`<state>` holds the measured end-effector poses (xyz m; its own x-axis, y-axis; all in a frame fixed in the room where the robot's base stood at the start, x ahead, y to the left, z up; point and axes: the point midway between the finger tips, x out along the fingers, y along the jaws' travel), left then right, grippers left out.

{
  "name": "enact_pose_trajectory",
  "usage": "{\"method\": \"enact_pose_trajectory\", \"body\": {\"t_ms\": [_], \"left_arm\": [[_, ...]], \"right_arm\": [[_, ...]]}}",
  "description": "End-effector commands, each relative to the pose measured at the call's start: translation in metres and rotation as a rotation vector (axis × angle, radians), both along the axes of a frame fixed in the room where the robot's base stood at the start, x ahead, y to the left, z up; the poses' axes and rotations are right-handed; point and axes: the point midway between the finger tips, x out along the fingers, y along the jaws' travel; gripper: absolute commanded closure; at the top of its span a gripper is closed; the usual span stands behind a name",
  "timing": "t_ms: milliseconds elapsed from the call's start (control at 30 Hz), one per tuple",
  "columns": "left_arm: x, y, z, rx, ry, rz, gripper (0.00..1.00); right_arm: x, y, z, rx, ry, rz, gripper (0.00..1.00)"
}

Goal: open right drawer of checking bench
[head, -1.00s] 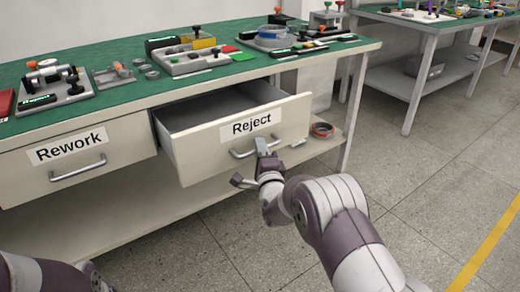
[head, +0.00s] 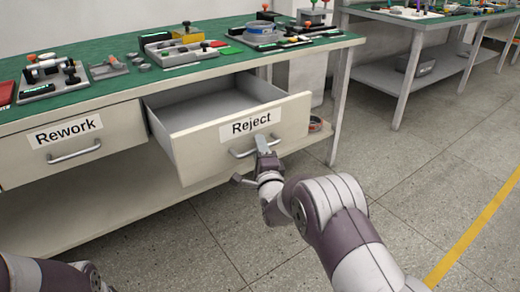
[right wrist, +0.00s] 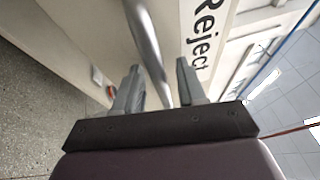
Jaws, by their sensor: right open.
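The right drawer (head: 211,146), labelled "Reject", is pulled well out of the green-topped checking bench (head: 130,86), and its inside looks empty. My right gripper (head: 256,163) is at the front of this drawer, by its bar handle (head: 243,153). In the right wrist view the handle (right wrist: 146,45) runs between the two open fingers (right wrist: 157,85). The left drawer (head: 25,165), labelled "Rework", is closed. Only a part of my left arm shows at the bottom left of the head view, and its gripper is out of view.
Fixtures and small parts (head: 175,47) lie on the bench top. A roll-like object (head: 315,124) sits on the lower shelf behind the drawer. A second bench (head: 400,70) stands at the back right. The tiled floor on the right is clear.

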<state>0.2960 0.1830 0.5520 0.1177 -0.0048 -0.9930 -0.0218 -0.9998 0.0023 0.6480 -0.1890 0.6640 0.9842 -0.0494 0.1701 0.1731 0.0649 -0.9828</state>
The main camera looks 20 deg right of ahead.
Motion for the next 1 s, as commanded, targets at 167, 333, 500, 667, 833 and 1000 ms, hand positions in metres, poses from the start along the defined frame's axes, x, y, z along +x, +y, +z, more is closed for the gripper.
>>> {"method": "enact_pose_trajectory", "body": {"t_ms": [167,333,500,667,833,1000], "left_arm": [[0.000,0.000,0.002,0.000,0.000,0.000,0.46],[0.000,0.000,0.018,0.000,0.000,0.000,0.46],[0.000,0.000,0.034,0.000,0.000,0.000,0.46],[0.000,0.000,0.041,0.000,0.000,0.000,0.46],[0.000,0.000,0.043,0.000,0.000,0.000,0.46],[0.000,0.000,0.042,0.000,0.000,0.000,0.46]], "right_arm": [[-0.003,0.000,0.001,0.000,0.000,0.000,0.60],[-0.034,0.002,-0.001,0.000,0.003,0.000,0.60],[-0.081,0.005,-0.010,0.000,0.005,0.001,0.60],[-0.112,0.006,-0.017,0.000,0.001,0.000,0.60],[-0.125,0.006,-0.021,0.000,0.000,0.000,0.60],[-0.125,0.006,-0.022,0.000,-0.001,0.000,0.60]]}}
